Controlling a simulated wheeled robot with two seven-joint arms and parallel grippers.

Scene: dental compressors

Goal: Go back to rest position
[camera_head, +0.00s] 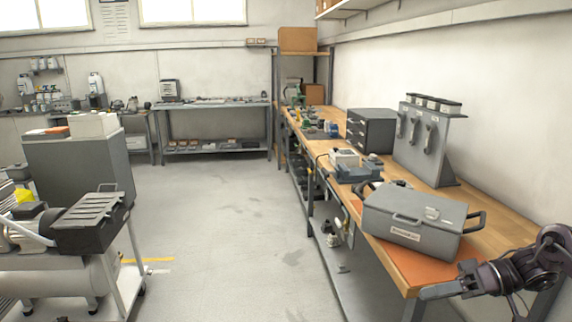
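My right gripper (467,279) is at the lower right, at the near end of the wooden workbench (495,238). It is dark and small in the picture, and I cannot make out the gap between its fingers. Nothing is visibly held in it. My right arm comes in from the right edge, bent, in front of the bench end. A grey case (415,222) with black side handles sits on the bench just behind and left of the gripper, apart from it. My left gripper is not in view.
A compressor (60,275) on a wheeled frame and a grey cabinet (80,170) stand at left. An orange mat (400,265) lies under the case. A drawer unit (370,130) and tool stand (425,145) are farther back. The middle floor (225,230) is clear.

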